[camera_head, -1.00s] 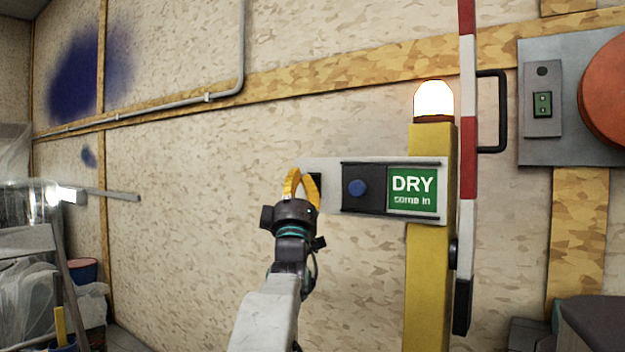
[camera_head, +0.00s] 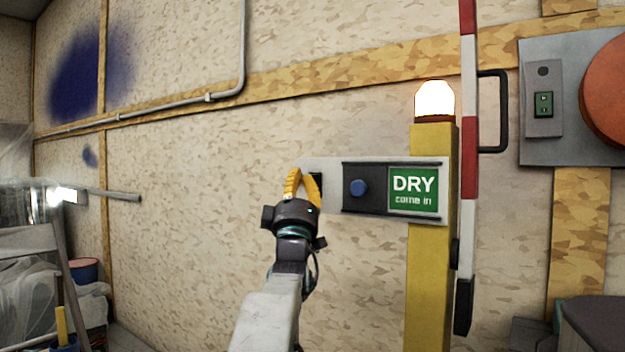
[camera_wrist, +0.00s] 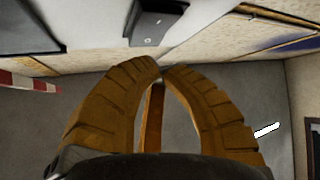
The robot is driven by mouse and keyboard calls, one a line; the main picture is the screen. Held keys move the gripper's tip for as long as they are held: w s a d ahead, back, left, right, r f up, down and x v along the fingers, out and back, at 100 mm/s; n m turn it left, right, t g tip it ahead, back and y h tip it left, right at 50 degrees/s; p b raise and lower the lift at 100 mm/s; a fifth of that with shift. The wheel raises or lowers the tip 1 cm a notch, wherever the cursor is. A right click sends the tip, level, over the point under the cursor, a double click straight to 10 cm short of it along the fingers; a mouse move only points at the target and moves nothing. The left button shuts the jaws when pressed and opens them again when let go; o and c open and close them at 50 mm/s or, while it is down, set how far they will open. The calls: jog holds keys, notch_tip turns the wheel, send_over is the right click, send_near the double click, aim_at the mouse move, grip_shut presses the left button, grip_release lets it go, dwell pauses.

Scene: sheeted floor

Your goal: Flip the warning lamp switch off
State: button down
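The warning lamp (camera_head: 434,100) glows bright white on top of a yellow post (camera_head: 429,290). A pale board (camera_head: 330,164) runs left from the post. A small dark block (camera_head: 316,181), possibly the lamp switch, shows at the board's left end, partly hidden by my gripper (camera_head: 297,172). In the wrist view my gripper (camera_wrist: 160,66) has its yellow fingertips together, with nothing seen between them. A dark grey box (camera_wrist: 160,27) lies just beyond the tips; contact cannot be told.
A grey wall box (camera_head: 543,145) with a green switch and a red disc (camera_head: 607,90) is farther right. Plastic-covered clutter and a bucket (camera_head: 84,270) stand at lower left.

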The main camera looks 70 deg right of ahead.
jog(key=shift+d, duration=0.15)
jog(key=shift+s+d, duration=0.1)
jog(key=shift+d, duration=0.15)
jog(key=shift+d+r, duration=0.1)
jog(key=shift+d, duration=0.25)
dwell(0.9)
jog(key=shift+a, duration=0.25)
jog(key=shift+a, duration=0.55)
dwell(0.6)
